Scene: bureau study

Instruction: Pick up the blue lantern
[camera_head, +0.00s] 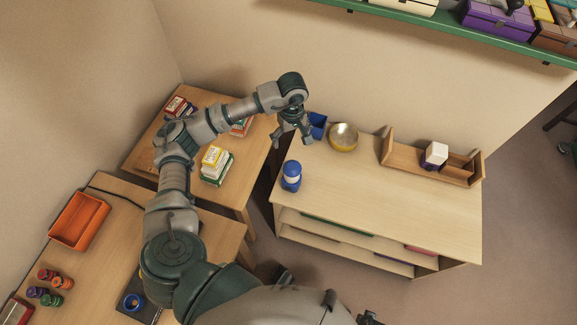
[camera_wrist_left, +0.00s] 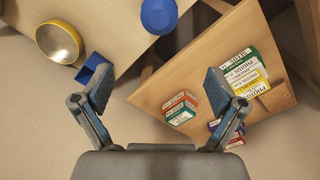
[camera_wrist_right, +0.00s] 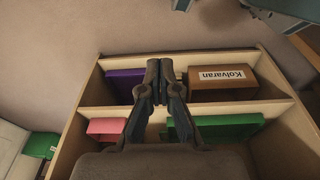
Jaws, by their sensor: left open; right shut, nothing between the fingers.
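The blue lantern (camera_head: 291,178) stands upright near the left end of the light wooden shelf top (camera_head: 385,205). It has a blue top and base with a pale band. In the left wrist view a round blue shape, likely the lantern's top (camera_wrist_left: 158,14), shows at the upper edge. My left gripper (camera_head: 292,138) is open and empty, pointing down behind the lantern near the shelf's back left corner. Its spread fingers also show in the left wrist view (camera_wrist_left: 157,88), apart from the lantern. My right gripper (camera_wrist_right: 160,82) is shut and empty, facing the shelf compartments.
A blue open box (camera_head: 318,125) and a brass bowl (camera_head: 343,137) stand behind the lantern. A table with boxed cards (camera_head: 216,165) is at left. The shelf top's front middle is clear.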

